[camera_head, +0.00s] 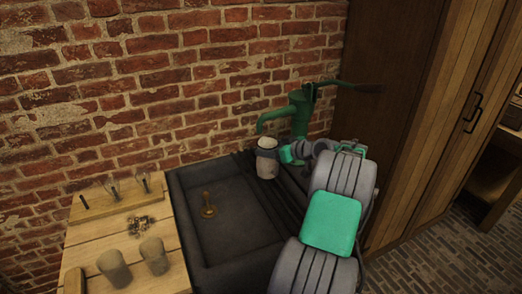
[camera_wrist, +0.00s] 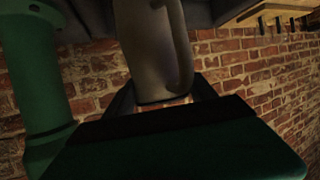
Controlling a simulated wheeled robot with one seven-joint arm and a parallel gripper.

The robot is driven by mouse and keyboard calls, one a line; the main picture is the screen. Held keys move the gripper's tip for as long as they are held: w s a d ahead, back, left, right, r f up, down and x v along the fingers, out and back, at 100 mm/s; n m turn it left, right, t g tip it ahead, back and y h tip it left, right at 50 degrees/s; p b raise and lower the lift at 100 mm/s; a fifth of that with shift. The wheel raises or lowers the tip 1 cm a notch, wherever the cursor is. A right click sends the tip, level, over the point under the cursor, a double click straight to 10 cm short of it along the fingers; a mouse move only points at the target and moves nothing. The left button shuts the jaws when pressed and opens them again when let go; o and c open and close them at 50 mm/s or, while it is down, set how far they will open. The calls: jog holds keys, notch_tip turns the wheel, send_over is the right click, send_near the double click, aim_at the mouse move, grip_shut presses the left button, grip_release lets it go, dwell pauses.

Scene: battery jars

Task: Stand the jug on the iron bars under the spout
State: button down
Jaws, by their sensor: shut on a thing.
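The jug (camera_head: 266,168) is pale grey with a light rim and appears upright just below the spout (camera_head: 262,124) of the green hand pump (camera_head: 299,112). My gripper (camera_head: 272,154) reaches in from the right and is shut on the jug's upper part. In the wrist view the jug (camera_wrist: 150,45) with its curved handle sits between the dark fingers, beside the green pump body (camera_wrist: 35,75). Dark bars (camera_head: 290,203) run along the sink's right side. The jug's base is near them; I cannot tell whether it touches.
A dark stone sink (camera_head: 215,243) holds a small brass piece (camera_head: 208,206). The wooden bench (camera_head: 95,240) at left carries two beige cups (camera_head: 153,256), small loose pieces (camera_head: 139,224) and a pegged board (camera_head: 113,198). A brick wall (camera_head: 130,90) stands behind; a wooden cabinet (camera_head: 440,120) is at right.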

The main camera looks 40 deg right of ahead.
aim_at(261, 143)
jog(key=w, duration=0.4)
jog(key=shift+a+r+p, duration=0.1)
jog(key=shift+a+p, duration=0.15)
jog(key=shift+p, duration=0.05)
jog(key=shift+w+f, duration=0.2)
jog(key=shift+w, duration=0.1)
notch_tip(261, 143, down, 3)
jog(key=shift+d+f+p, duration=0.1)
jog(key=shift+p, duration=0.6)
jog(key=shift+s+f, duration=0.1)
jog(key=shift+f, duration=0.05)
jog(key=shift+c, duration=1.4)
grip_release()
